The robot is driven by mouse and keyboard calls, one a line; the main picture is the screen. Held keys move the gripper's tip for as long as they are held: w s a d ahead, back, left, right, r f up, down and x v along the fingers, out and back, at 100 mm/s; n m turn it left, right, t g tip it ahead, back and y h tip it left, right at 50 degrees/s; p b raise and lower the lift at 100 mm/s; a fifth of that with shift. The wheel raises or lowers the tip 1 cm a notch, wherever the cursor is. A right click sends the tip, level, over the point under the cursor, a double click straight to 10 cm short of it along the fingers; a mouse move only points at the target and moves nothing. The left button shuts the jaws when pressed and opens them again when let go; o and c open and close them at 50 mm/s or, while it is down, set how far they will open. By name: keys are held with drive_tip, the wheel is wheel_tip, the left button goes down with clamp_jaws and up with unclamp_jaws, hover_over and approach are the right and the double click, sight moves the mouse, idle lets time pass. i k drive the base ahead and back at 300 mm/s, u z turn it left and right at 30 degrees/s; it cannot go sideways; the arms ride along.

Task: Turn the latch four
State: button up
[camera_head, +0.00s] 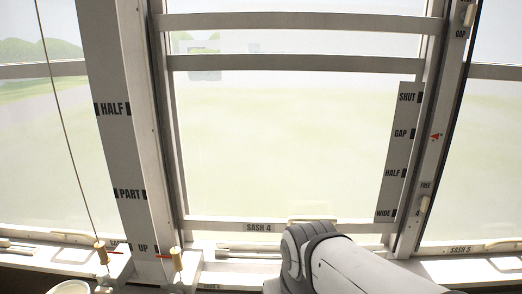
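The window sash labelled SASH 4 (258,227) fills the middle, with a pale handle on its bottom rail. My white arm with a dark band comes in from the bottom right and covers part of the sill below the sash. My gripper does not show.
A strip (398,155) beside the sash reads SHUT, GAP, HALF and WIDE. A left post (110,130) reads HALF, PART and UP. SASH 5 (462,249) is at the right. A round pale container (70,287) is at bottom left.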

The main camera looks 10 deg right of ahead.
sight(425, 201)
drive_tip(key=z, duration=1.45)
